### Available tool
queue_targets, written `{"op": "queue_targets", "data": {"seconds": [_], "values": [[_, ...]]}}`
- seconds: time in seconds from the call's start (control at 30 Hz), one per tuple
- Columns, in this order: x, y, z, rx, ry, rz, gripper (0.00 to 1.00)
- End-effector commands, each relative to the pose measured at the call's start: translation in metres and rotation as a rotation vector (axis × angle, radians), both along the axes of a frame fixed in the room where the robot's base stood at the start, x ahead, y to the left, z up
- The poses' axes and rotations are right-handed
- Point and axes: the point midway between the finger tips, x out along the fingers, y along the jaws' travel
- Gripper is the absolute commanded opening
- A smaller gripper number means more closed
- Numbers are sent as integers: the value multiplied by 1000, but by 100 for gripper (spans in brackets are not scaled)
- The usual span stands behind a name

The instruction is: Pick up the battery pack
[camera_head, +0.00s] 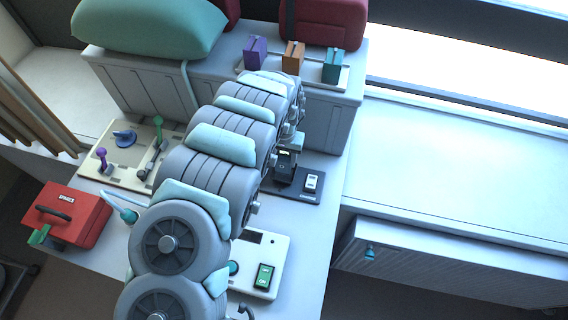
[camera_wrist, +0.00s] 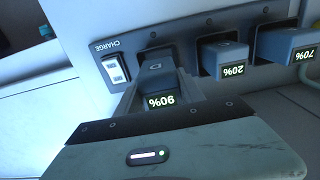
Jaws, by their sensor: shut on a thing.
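A dark battery pack marked 90% (camera_wrist: 156,82) stands at the charger (camera_wrist: 121,45) in the wrist view, with the label upside down. My gripper (camera_wrist: 163,92) is shut on this pack, with a finger on either side of it. Whether the pack sits fully in its slot cannot be told. Packs marked 20% (camera_wrist: 224,60) and 70% (camera_wrist: 285,52) stand to its right. In the head view my gripper (camera_head: 288,150) is over the dark charger base (camera_head: 306,198), and my arm hides much of it.
A white switch (camera_wrist: 115,68) is beside the pack. In the head view, a white panel with a green switch (camera_head: 264,277), a lever board (camera_head: 108,178) and a red case (camera_head: 75,215) lie around my arm. A tray of small coloured boxes (camera_head: 293,57) is behind. A bare white surface (camera_head: 450,170) lies right.

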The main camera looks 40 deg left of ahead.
Motion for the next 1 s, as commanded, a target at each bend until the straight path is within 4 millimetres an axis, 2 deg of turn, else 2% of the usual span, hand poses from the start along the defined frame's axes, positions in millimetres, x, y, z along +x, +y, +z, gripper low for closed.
{"op": "queue_targets", "data": {"seconds": [0.17, 0.23, 0.3, 0.5, 0.7, 1.0], "values": [[1, 1, 36, 4, -1, 1, 0], [0, 2, 65, 4, -2, 2, 0], [1, 1, 86, 3, -3, 1, 0], [0, 1, 120, 0, -1, 0, 0], [0, 1, 144, 1, -2, 0, 0], [1, 0, 153, 0, -2, 1, 0]]}}
